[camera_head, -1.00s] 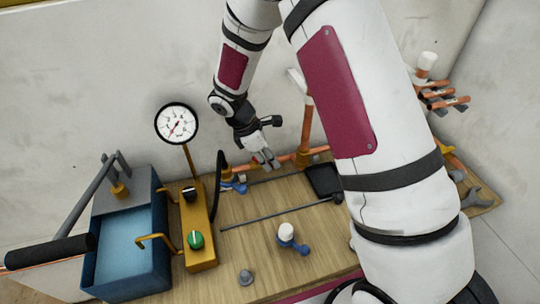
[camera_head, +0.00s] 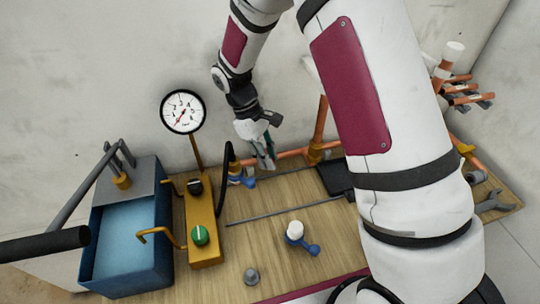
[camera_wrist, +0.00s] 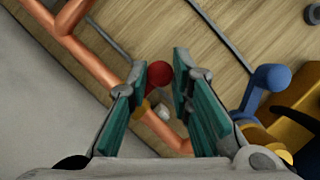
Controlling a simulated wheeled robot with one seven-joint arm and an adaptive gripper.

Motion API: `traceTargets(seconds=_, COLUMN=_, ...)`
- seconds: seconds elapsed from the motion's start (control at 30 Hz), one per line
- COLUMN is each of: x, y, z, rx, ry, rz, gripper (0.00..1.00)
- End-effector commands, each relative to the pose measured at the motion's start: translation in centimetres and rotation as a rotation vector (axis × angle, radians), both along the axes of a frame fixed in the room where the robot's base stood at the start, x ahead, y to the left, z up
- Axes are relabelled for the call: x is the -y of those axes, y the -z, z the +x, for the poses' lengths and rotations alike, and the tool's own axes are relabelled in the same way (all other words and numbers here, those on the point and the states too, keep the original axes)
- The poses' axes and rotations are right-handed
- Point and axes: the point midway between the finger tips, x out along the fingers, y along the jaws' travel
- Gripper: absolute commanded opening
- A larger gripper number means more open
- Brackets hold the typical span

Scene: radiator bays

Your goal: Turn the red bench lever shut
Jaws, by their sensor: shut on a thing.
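The red lever's round knob (camera_wrist: 158,73) shows in the wrist view between the two teal-padded fingers of my gripper (camera_wrist: 164,85). The gripper is shut on the lever. Below the knob, a brass part and a pale grey round part show between the fingers. In the head view my gripper (camera_head: 263,153) points down at the copper pipe at the back of the bench. The red lever is hidden there, so its angle is hard to tell.
A blue lever (camera_wrist: 268,78) is close to the right finger. The copper pipe (camera_wrist: 95,65) runs on the left. In the head view a pump with a gauge (camera_head: 183,111), a blue tank (camera_head: 128,285) and a loose blue-handled valve (camera_head: 297,236) share the wooden bench.

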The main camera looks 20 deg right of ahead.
Motion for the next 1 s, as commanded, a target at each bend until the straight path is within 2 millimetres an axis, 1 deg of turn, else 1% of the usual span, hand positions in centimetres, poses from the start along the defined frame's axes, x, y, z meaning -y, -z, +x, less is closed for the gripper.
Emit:
traceTargets(seconds=0.5, x=-0.12, y=0.0, z=0.0, rx=0.0, ry=0.017, rz=0.0, gripper=0.0)
traceTargets(seconds=0.53, x=-0.12, y=0.0, z=0.0, rx=-0.001, ry=0.017, rz=0.001, gripper=0.27)
traceTargets(seconds=0.6, x=-0.12, y=0.0, z=0.0, rx=0.0, ry=0.017, rz=0.001, gripper=0.4)
traceTargets(seconds=0.87, x=-0.09, y=-0.01, z=0.01, rx=0.0, ry=0.016, rz=0.0, gripper=0.4)
traceTargets(seconds=1.0, x=-0.09, y=-0.69, z=0.06, rx=0.002, ry=0.016, rz=0.001, gripper=0.4)
